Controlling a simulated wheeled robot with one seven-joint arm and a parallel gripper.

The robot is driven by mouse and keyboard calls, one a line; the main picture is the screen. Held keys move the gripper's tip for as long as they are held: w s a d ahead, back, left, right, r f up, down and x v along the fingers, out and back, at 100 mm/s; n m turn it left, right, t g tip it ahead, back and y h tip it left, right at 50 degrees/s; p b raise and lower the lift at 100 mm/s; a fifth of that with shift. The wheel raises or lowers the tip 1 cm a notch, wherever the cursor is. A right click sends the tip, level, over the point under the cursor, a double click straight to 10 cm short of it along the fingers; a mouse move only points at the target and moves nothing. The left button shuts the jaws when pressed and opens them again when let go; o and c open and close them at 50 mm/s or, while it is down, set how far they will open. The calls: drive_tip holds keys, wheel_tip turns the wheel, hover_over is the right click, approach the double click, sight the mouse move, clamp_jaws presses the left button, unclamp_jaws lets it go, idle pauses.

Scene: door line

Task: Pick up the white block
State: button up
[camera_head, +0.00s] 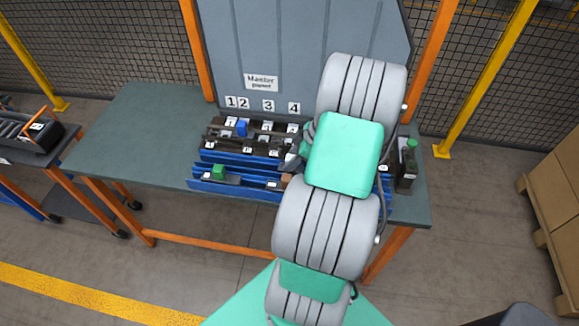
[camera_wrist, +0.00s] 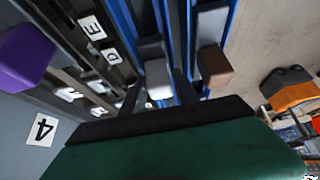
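In the wrist view, the white block (camera_wrist: 159,90) shows in a blue-edged slot, with a grey top towards the upper part of the picture. My gripper (camera_wrist: 158,94) has its two dark fingers apart, one on each side of this block. I cannot tell whether the fingers touch it. In the head view, my gripper (camera_head: 295,152) is mostly hidden behind my arm, over the racks on the table. The white block cannot be made out there.
A brown block (camera_wrist: 214,64) sits close beside the white one; a purple block (camera_wrist: 24,56) is at left. In the head view, blue (camera_head: 241,128) and green (camera_head: 218,172) blocks stand in racks on the table (camera_head: 150,125). A grey panel (camera_head: 290,50) rises behind. The table's left side is clear.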

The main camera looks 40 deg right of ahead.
clamp_jaws()
drive_tip(key=shift+r, duration=0.1)
idle(0.5)
